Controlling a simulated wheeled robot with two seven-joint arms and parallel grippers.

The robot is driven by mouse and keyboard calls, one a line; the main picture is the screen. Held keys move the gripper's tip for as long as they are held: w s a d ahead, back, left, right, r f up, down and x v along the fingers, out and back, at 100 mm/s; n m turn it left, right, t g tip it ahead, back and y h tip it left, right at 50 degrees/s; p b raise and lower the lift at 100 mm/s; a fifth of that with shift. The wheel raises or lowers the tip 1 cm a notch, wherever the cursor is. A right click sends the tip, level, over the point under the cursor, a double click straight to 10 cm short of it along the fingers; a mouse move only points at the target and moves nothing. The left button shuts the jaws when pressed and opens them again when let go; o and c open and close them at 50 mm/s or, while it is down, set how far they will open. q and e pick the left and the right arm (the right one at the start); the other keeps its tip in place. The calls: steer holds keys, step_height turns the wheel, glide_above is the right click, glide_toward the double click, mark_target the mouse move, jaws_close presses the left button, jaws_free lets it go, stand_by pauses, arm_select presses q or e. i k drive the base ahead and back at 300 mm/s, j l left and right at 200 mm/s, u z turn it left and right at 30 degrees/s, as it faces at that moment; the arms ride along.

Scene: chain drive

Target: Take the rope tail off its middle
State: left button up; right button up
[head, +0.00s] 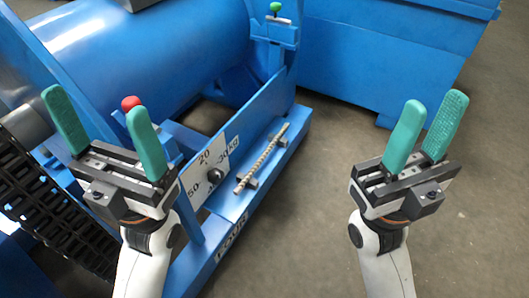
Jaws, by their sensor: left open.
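A short grey twisted rope (264,157) lies slantwise on the blue ledge of the machine, resting at two small brackets. I cannot make out a separate tail or whether it crosses the rope's middle. My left gripper (95,102) is open and empty, left of the rope, in front of the blue machine. My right gripper (435,100) is also open, its fingers less far apart, with nothing between them. It is well to the right of the rope, above bare floor. Neither gripper touches the rope.
A dial plate (196,186) with a black knob stands left of the rope. A red knob (131,103) shows between my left fingers, and a green knob (275,7) stands at the back. A black chain (50,205) is at left. The floor (310,220) at centre right is clear.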

mark_target(250, 173)
steer(key=i+l+u, duration=0.1)
steer(key=u, duration=0.4)
steer(key=i+l+u, duration=0.1)
steer(key=l+u, duration=0.2)
steer(key=u, duration=0.2)
steer(key=l+u, duration=0.25)
steer(key=u, duration=0.25)
steer(key=l+u, duration=0.1)
steer(key=l, duration=0.45)
steer(key=l+u, duration=0.1)
steer(key=l, duration=0.45)
steer(key=k+l+u, duration=0.1)
steer(key=l, duration=0.45)
steer(key=l+u, duration=0.15)
steer(key=l, duration=0.4)
steer(key=k+l+u, duration=0.1)
steer(key=l, duration=0.45)
steer(key=k+l+u, duration=0.1)
steer(key=l, duration=0.4)
